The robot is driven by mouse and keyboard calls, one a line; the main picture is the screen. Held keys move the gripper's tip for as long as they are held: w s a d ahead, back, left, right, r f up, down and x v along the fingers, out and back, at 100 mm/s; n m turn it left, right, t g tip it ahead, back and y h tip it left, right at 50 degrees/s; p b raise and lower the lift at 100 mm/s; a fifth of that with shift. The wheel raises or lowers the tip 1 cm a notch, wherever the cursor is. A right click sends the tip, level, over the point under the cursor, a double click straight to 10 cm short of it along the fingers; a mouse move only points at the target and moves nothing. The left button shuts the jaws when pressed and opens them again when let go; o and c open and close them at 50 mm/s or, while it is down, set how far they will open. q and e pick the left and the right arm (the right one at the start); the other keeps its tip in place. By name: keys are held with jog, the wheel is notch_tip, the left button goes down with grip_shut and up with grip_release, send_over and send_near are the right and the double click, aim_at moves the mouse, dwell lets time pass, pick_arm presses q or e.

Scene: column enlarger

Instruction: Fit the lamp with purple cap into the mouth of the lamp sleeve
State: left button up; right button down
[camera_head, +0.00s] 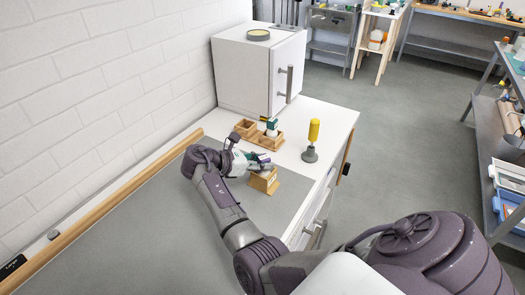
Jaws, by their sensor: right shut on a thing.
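My right gripper (262,164) reaches over the grey mat from the left side of the bench, its fingers pointing right. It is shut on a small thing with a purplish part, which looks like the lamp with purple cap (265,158). The fingers hide most of it. Just below the fingertips stands a small wooden block (264,183) with a pale top. I cannot tell whether the held thing touches it. The lamp sleeve cannot be made out surely; its mouth is not clear here. My left gripper is not in view.
Behind the gripper is a wooden compartment tray (267,144) with a green-capped lamp (271,124). A yellow cylinder on a grey base (314,132) stands to the right. A white cabinet (250,72) stands at the back. The mat's near part (150,235) is clear.

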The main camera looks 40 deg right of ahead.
jog(key=shift+s+f, duration=0.1)
jog(key=shift+f, duration=0.5)
jog(key=c, duration=0.7)
grip_release()
jog(key=shift+f, duration=0.1)
jog(key=shift+a+r, duration=0.2)
jog(key=shift+r, duration=0.05)
jog(key=shift+p+v, duration=0.6)
jog(key=shift+v, duration=0.6)
jog(key=p+v, duration=0.2)
jog(key=v, duration=0.3)
jog(key=shift+a, duration=0.1)
